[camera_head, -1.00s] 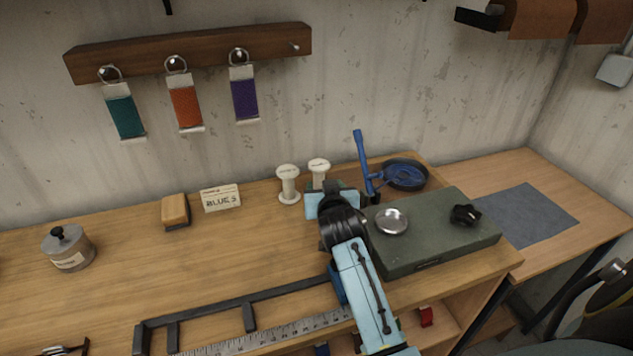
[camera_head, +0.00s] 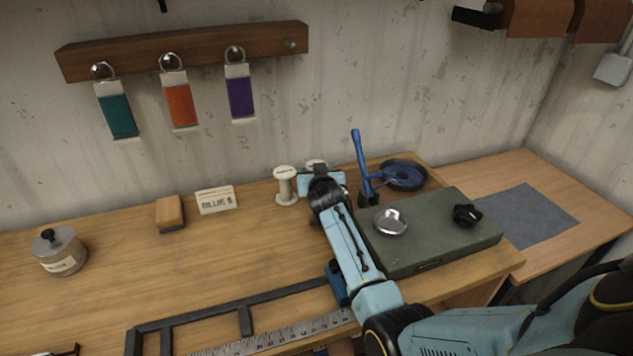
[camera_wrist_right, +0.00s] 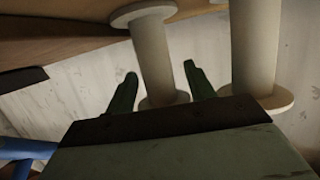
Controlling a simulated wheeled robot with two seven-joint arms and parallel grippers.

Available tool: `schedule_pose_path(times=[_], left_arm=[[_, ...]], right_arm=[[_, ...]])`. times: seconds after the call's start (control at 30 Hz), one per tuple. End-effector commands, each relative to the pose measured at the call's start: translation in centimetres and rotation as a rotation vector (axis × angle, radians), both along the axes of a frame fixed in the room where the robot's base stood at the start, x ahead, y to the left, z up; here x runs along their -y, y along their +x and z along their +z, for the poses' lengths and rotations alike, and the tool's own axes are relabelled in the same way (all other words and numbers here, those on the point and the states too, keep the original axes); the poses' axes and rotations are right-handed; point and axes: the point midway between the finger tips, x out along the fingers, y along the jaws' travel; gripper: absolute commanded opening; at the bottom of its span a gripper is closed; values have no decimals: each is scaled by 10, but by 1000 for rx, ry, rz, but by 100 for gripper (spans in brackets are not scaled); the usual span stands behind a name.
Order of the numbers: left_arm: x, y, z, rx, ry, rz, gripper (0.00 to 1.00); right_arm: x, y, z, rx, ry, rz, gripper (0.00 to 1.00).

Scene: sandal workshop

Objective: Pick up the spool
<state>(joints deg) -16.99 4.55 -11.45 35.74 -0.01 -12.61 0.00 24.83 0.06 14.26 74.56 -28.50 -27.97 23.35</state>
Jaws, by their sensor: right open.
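Two cream spools stand side by side near the back of the wooden bench. The left spool (camera_head: 286,185) is in plain view. The right spool (camera_head: 316,164) shows only its top behind my right gripper (camera_head: 320,180). In the right wrist view, my right gripper (camera_wrist_right: 160,76) is open, with its two dark fingers either side of one spool (camera_wrist_right: 155,50). A gap shows between each finger and that spool. The other spool (camera_wrist_right: 254,45) stands outside the fingers, close to the right one in that view. My left gripper is not in view.
A blue-handled tool (camera_head: 361,160) and a dark round dish (camera_head: 404,174) are right of the gripper. A green slab (camera_head: 430,240) carries a silver dish (camera_head: 390,221) and a black knob (camera_head: 467,215). Left are a card (camera_head: 215,200) and a wooden block (camera_head: 170,212). Mid-bench is clear.

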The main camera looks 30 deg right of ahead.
Motion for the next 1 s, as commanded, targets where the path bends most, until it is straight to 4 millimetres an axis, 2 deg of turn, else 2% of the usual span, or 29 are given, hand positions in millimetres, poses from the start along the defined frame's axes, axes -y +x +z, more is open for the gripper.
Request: schedule_pose_path(times=[0.2, 0.47, 0.83, 1.0], left_arm=[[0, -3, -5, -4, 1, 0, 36], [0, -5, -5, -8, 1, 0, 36], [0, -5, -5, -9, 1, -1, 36], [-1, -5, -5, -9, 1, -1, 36]], right_arm=[[6, 14, -5, 0, 0, 1, 54], [7, 15, -5, -1, 0, 0, 54], [7, 15, -5, -1, 0, 0, 6], [7, 15, -5, 0, 0, 1, 6]])
